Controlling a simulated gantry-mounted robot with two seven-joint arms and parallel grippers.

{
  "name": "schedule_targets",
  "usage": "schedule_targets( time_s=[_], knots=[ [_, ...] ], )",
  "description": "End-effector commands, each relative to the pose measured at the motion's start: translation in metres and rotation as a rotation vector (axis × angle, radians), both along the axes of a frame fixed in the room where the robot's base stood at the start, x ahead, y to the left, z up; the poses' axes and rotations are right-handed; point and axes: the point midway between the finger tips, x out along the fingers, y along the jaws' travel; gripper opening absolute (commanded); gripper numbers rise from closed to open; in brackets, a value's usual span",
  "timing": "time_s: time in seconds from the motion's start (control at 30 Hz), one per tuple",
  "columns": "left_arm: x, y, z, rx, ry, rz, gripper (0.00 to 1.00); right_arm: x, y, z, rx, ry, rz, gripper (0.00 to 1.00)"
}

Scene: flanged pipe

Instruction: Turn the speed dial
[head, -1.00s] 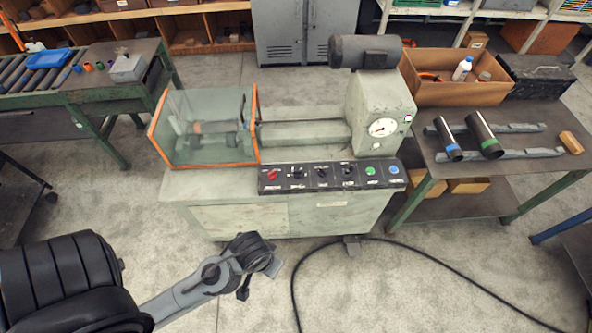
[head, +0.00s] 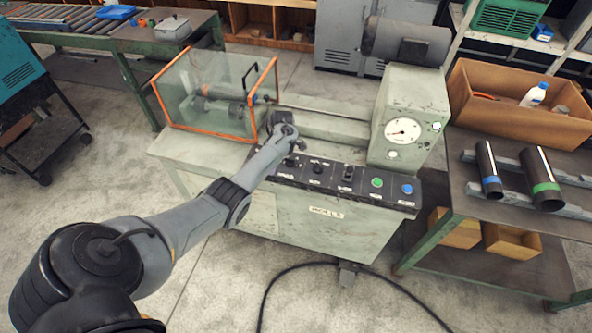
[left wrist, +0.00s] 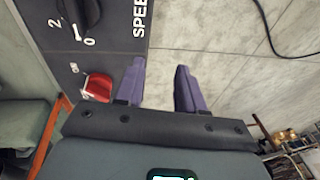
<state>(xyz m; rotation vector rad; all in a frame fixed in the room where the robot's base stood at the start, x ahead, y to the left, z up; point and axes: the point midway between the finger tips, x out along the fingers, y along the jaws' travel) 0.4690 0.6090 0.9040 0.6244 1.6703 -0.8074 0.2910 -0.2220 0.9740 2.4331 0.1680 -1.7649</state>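The speed dial is a black knob (left wrist: 80,10) with numerals around it and the letters "SPEE" beside it, at the top left of the left wrist view and cut off by the frame edge. In the head view it appears to be the small dark knob (head: 291,161) near the left end of the black control panel (head: 330,185). My left gripper (head: 288,137) is over the panel's left end. In the left wrist view its two purple fingers (left wrist: 159,82) are apart with nothing between them, to the right of the dial. My right gripper is out of view.
Another knob (head: 318,167), a green button (head: 377,182) and a blue button (head: 407,189) are farther right on the panel.

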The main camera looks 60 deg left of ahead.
Motion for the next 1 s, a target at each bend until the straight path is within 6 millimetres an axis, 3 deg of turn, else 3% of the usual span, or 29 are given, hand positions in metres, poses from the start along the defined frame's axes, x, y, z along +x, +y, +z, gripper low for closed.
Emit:
schedule_targets(
  time_s=[0.03,0.2,0.3,0.4,0.57,1.0],
  knots=[
    [0.02,0.008,0.005,-0.002,-0.05,0.016,0.38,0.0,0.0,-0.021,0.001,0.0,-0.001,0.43],
    [0.066,0.022,0.051,0.006,-0.182,0.036,0.38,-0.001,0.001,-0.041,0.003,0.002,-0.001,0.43],
    [0.079,0.024,0.066,0.009,-0.222,0.038,0.38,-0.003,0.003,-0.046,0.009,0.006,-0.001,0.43],
    [0.086,0.024,0.07,0.008,-0.239,0.036,0.38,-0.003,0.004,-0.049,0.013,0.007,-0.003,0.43],
    [0.087,0.023,0.056,0.007,-0.241,0.035,0.38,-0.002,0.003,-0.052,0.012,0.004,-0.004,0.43],
    [0.087,0.023,-0.013,0.007,-0.24,0.034,0.38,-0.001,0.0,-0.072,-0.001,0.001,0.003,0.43]
  ],
)
